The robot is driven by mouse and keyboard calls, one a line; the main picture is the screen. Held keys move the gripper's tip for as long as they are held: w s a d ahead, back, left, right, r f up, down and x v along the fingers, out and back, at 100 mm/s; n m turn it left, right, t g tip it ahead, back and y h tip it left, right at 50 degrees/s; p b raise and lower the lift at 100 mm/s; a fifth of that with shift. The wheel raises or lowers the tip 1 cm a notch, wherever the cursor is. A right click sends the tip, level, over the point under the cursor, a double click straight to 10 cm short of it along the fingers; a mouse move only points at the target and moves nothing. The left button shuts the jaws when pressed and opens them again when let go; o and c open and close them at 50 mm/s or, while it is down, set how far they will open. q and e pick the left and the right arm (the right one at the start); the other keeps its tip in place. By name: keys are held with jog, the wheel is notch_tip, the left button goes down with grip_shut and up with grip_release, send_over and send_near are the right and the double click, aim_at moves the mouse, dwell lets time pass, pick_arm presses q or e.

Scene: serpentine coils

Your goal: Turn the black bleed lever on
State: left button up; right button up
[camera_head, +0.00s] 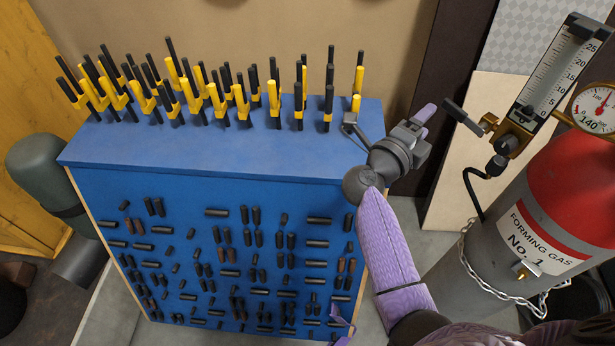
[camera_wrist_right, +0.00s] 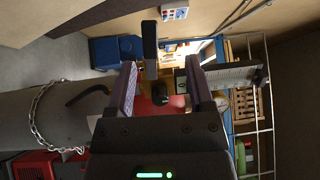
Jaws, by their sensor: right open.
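The black bleed lever (camera_head: 463,117) sticks out to the upper left from a brass valve (camera_head: 508,137) below the flow meter, above the red-topped gas cylinder. My right gripper (camera_head: 426,116) is left of the lever, apart from it, with its fingers toward the upper right. In the right wrist view, the lever (camera_wrist_right: 149,45) shows as a dark upright bar ahead, between the lines of the two fingers. The right gripper (camera_wrist_right: 161,72) is open, with nothing between its fingers. My left gripper is not in view.
The flow meter (camera_head: 557,75) and a round pressure gauge (camera_head: 594,108) stand above the gas cylinder (camera_head: 545,215), which a chain (camera_head: 505,290) encircles. A blue cabinet (camera_head: 230,155) with several yellow-and-black posts on top stands left of my right arm.

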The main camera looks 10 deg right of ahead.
jog(key=w+a+r+n+t+y, duration=0.2)
jog(key=a+r+n+t+y, duration=0.2)
jog(key=a+n+t+y, duration=0.8)
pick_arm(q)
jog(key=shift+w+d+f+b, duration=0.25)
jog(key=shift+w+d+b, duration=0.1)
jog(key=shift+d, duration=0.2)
pick_arm(e)
jog(key=s+a+f+n+g+y, duration=0.4)
jog(key=n+y, duration=0.5)
jog(key=n, duration=0.5)
notch_tip(320, 180, down, 3)
jog(key=shift+s+a+g, duration=0.15)
jog(key=shift+a+g, duration=0.8)
jog(key=shift+g, duration=0.05)
